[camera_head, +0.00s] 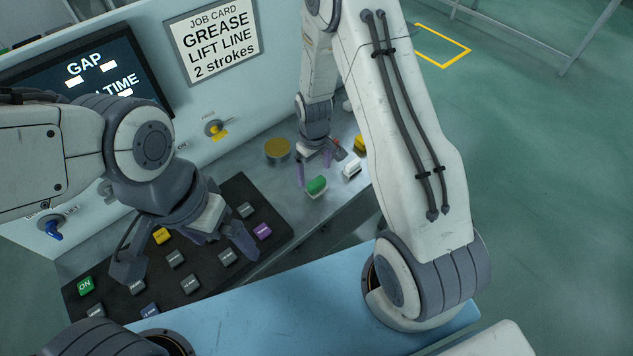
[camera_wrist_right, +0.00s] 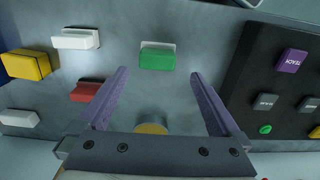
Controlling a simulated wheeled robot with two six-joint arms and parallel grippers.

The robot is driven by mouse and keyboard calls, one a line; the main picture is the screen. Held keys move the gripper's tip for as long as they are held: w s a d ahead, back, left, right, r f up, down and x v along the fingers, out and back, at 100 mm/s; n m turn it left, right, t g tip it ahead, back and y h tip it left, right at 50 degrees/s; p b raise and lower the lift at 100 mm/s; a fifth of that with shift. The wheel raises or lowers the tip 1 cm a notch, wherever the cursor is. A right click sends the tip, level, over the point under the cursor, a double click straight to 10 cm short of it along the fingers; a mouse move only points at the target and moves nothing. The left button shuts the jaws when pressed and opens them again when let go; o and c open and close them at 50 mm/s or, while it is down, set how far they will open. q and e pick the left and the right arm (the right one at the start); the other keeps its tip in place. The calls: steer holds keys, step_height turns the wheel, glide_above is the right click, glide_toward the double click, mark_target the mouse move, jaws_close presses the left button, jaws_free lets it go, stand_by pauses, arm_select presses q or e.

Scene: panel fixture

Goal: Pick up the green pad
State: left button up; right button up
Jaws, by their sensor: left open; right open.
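The green pad (camera_head: 316,185) lies on the grey ledge, on a white base. In the right wrist view the green pad (camera_wrist_right: 157,58) shows just beyond the fingertips, centred between them. My right gripper (camera_head: 314,170) is open and empty, pointing down close to the pad. Its two purple fingers (camera_wrist_right: 158,73) stand wide apart in the wrist view, with nothing between them. My left gripper (camera_head: 185,252) is open and empty over the black keypad (camera_head: 265,208), and hides part of it.
Near the green pad are a white block (camera_head: 352,169), a red block (camera_wrist_right: 85,92), a yellow block (camera_wrist_right: 30,65) and a round gold disc (camera_head: 277,149). A panel with a job card (camera_head: 213,42) rises behind the ledge. A light blue surface (camera_head: 270,300) lies in front.

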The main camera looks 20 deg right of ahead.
mark_target(317, 181)
steer(key=shift+f, duration=0.6)
steer(key=shift+f+p, duration=0.3)
steer(key=shift+p, duration=0.05)
steer(key=f, duration=0.1)
steer(key=f+p, duration=0.1)
steer(key=f, duration=0.1)
steer(key=shift+s+d+f, duration=0.1)
steer(key=shift+d+f, duration=0.05)
steer(key=shift+d, duration=0.15)
steer(key=shift+f, duration=0.6)
steer(key=c, duration=1.4)
steer(key=shift+r, duration=0.1)
